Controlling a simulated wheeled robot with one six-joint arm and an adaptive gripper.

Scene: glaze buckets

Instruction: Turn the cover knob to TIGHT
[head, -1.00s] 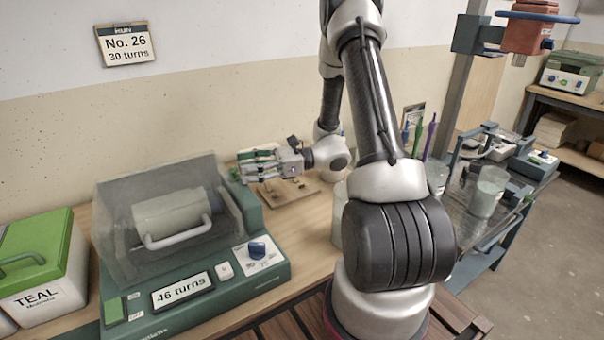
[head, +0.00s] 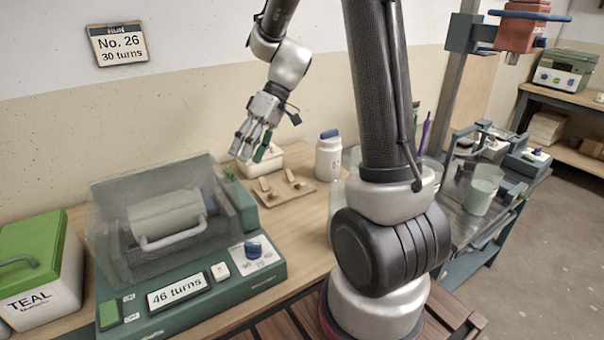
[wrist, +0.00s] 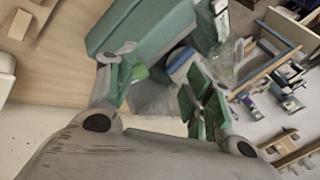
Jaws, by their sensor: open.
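The blue cover knob (head: 254,248) sits on a white label panel at the right front of the green roller machine (head: 200,300). The panel's lettering is too small to read, so I cannot tell the knob's setting. The machine's clear cover (head: 110,240) is down over a pale jar (head: 165,215) lying on its side. My gripper (head: 250,153) is open and empty, pointing down, behind and above the knob and apart from it. In the wrist view its fingers (wrist: 160,85) are spread, with part of the teal machine beyond them.
The machine's display (head: 178,290) reads 46 turns; a wall card (head: 118,44) reads No. 26, 30 turns. A wooden board (head: 285,194) with small parts and a white jar with a blue lid (head: 329,160) stand behind. A green-lidded TEAL bucket (head: 40,265) is at left.

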